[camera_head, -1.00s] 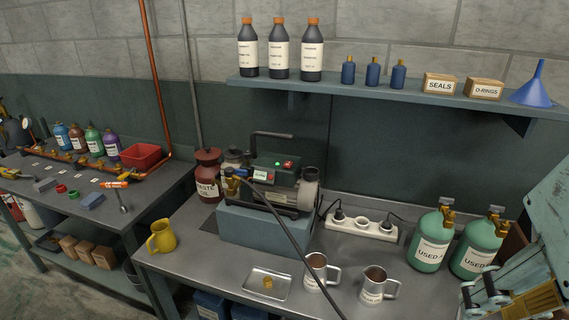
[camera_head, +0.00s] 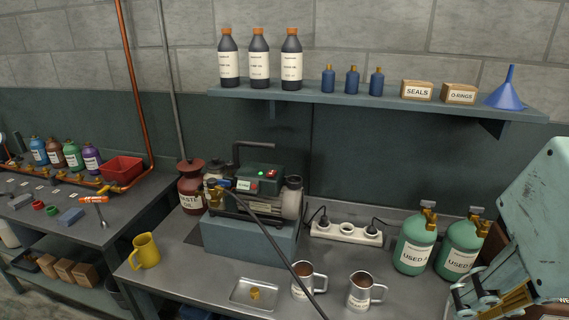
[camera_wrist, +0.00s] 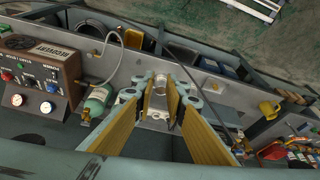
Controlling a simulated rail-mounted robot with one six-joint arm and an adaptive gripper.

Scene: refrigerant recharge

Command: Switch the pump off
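The pump (camera_head: 262,208), dark with a grey motor end, stands on a blue-grey block at the middle of the bench in the head view. A green light and a red light (camera_head: 271,174) show on its dark green top box (camera_head: 258,178). Small white and red markings are on the box's front; the switch's position is too small to tell. My gripper (camera_head: 492,302) is at the lower right of the head view, well apart from the pump. In the wrist view my gripper (camera_wrist: 160,95) has its fingers apart, with nothing seen held between them.
A black hose (camera_head: 268,236) runs from the pump across the bench front. Two mugs (camera_head: 303,283) (camera_head: 360,291) and a metal tray (camera_head: 241,298) stand before it. A power strip (camera_head: 346,232) and green cylinders (camera_head: 415,246) are to its right. A shelf (camera_head: 300,97) hangs above.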

